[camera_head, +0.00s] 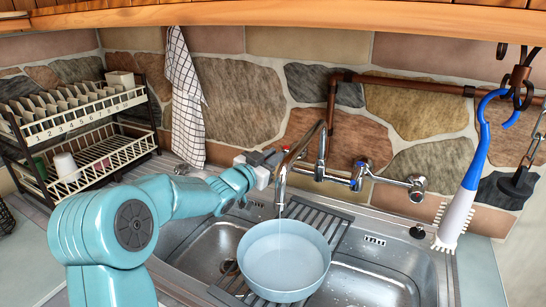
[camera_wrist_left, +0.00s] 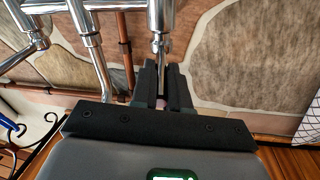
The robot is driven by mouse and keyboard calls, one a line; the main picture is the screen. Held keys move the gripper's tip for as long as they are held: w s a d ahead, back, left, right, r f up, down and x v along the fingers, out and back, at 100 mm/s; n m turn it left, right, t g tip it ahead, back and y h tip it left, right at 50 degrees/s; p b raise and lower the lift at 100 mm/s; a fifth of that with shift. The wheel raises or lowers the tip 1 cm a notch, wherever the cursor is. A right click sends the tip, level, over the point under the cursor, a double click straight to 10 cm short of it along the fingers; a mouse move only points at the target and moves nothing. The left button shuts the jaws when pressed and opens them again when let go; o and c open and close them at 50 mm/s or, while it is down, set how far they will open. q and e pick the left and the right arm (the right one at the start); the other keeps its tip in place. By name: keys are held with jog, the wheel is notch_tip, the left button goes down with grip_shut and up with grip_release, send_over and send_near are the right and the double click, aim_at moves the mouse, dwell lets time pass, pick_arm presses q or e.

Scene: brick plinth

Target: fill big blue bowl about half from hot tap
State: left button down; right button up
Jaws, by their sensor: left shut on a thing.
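The big blue bowl (camera_head: 284,262) is pale blue and stands upright on a dark slatted rack over the sink, below the chrome spout (camera_head: 283,182). A thin pale line, seemingly water, runs from the spout into the bowl. The water level is hard to make out. My left gripper (camera_head: 270,160) is left of the spout, at the tap fittings by the wall. In the left wrist view its dark fingers (camera_wrist_left: 161,85) are shut on a slim chrome tap lever (camera_wrist_left: 158,45). My right gripper is out of view.
The slatted rack (camera_head: 335,222) spans the double sink (camera_head: 372,285). A dish rack (camera_head: 85,125) stands at the left, and a checked towel (camera_head: 184,100) hangs on the wall. A blue-and-white brush (camera_head: 458,205) hangs at the right. Copper pipe (camera_head: 400,82) runs along the stone wall.

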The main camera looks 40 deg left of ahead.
pick_arm(q)
jog(key=a+m+h+p, duration=0.1)
jog(key=h+p, duration=0.1)
jog(key=shift+a+r+m+h+p, duration=0.1)
jog(key=shift+m+h+p, duration=0.2)
jog(key=shift+m+p, duration=0.1)
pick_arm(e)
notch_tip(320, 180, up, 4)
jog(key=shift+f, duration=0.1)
pick_arm(q)
jog(key=c, duration=1.1)
grip_release()
jog(key=shift+s, duration=0.1)
jog(key=s+b, duration=0.3)
jog(key=s, duration=1.3)
jog(key=shift+s, duration=0.15)
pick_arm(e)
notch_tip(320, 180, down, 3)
